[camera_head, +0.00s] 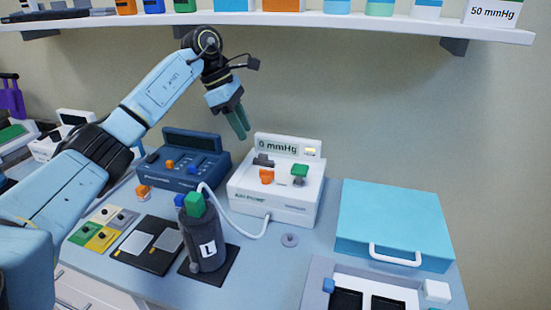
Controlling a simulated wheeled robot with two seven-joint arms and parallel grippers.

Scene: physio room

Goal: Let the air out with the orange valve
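The orange valve (267,176) sits on the front of a white pressure device (280,190) in the middle of the table. Its panel reads "0 mmHg", and a green-topped knob (299,171) is to the right of the valve. A white hose (235,225) runs from the device to a dark grey cuff marked "L" (205,243) with a green block on top. My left gripper (241,123) hangs in the air above and behind the device's left side, apart from the valve. Its green fingers look close together; any gap is unclear. My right gripper is out of view.
A blue device (187,158) with orange and blue knobs stands left of the white one. A light-blue case (395,222) lies to the right. A shelf (330,22) with boxes runs overhead.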

